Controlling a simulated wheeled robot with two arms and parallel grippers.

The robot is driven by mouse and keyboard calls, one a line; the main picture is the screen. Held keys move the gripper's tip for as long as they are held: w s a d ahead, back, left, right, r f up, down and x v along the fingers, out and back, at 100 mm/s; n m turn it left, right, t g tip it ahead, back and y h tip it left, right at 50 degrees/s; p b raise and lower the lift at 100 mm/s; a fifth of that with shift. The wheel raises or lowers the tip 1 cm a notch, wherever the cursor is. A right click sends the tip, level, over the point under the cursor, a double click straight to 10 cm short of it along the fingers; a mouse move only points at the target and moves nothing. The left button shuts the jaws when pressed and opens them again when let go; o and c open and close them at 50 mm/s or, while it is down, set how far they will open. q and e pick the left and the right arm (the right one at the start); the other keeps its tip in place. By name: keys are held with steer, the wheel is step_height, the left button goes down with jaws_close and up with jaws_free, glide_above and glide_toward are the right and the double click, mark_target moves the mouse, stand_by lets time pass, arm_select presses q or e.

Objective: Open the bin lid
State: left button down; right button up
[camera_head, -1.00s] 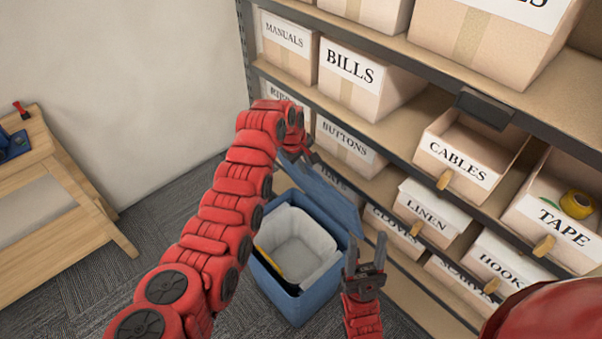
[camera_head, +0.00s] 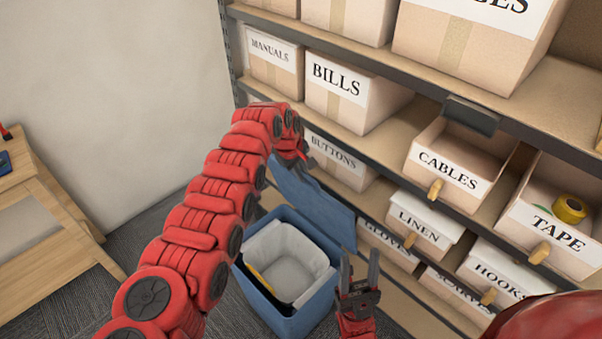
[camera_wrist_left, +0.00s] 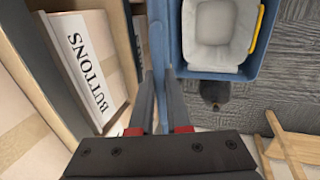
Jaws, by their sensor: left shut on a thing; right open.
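The blue bin (camera_head: 312,312) stands on the carpet in front of the shelf, with a pale liner (camera_head: 282,250) inside. Its blue lid (camera_head: 315,207) is raised and tilted up on the shelf side, so the bin's mouth is uncovered. My left gripper (camera_wrist_left: 160,103) is shut on the lid's edge, which shows as a thin blue strip between the fingers in the left wrist view. In the head view its fingertips are partly hidden by my arm and the lid. My right gripper (camera_head: 360,268) is open and empty, beside the bin's right side.
A shelf with labelled boxes, such as Buttons (camera_head: 335,160), Linen (camera_head: 424,225) and Cables (camera_head: 447,172), rises close behind the lid and to the right. A wooden table (camera_head: 45,215) stands at the left. Carpet (camera_head: 150,225) between table and bin is clear.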

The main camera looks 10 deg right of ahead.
arm_select(q)
steer(key=c, duration=0.9)
jaws_free()
steer(key=shift+d+f, duration=0.1)
steer(key=shift+w+a+r, duration=0.1)
steer(key=shift+a+r, duration=0.1)
steer(key=shift+r, duration=0.3)
steer(key=b+v, duration=0.2)
steer(key=v, duration=1.4)
steer(key=shift+s+r+b, duration=0.2)
steer(key=shift+s+b, duration=0.05)
steer(key=shift+b, duration=0.1)
